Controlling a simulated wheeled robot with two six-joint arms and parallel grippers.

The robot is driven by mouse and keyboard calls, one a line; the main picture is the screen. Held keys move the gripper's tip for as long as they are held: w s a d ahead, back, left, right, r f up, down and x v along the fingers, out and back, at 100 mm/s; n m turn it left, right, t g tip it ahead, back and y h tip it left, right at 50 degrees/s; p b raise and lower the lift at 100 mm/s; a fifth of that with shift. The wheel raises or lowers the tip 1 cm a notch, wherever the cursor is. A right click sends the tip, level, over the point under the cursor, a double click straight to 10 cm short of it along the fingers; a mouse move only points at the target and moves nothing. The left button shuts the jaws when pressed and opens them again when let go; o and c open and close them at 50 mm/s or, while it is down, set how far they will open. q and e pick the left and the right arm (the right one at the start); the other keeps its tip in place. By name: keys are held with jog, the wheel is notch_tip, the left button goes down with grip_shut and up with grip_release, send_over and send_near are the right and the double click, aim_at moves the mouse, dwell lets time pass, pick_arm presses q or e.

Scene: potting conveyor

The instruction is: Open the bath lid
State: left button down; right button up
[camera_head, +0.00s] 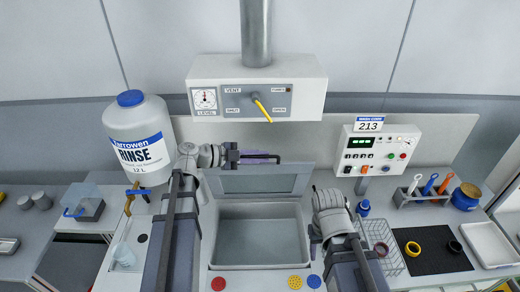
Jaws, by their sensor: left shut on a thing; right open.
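The bath (258,241) is a grey square basin set in the counter at the middle of the head view. Its lid (252,184), a grey framed panel, stands raised at the back edge of the bath, so the basin is uncovered. My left gripper (262,157) is at the lid's top edge, shut on a purplish bar there that looks like the lid's handle; its fingers partly hide it. My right gripper (315,236) is open beside the bath's right edge, apart from the lid; its fingers are small and partly hidden.
A white control box (257,85) with a yellow lever hangs above the bath. A large rinse bottle (139,140) stands at left. A panel reading 213 (380,150) stands at right, near a wire basket (383,246) and a dark mat (432,250). Colored buttons (295,282) line the front.

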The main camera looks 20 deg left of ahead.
pick_arm(q)
jog(key=shift+s+d+f+b, duration=0.2)
jog(key=shift+s+f, duration=0.1)
jog(key=shift+s, duration=0.35)
jog(key=shift+s+d+f+b, duration=0.15)
jog(key=shift+s+f, duration=0.1)
jog(key=shift+s, duration=0.35)
jog(key=c, duration=0.9)
grip_release()
jog(key=shift+r, duration=0.1)
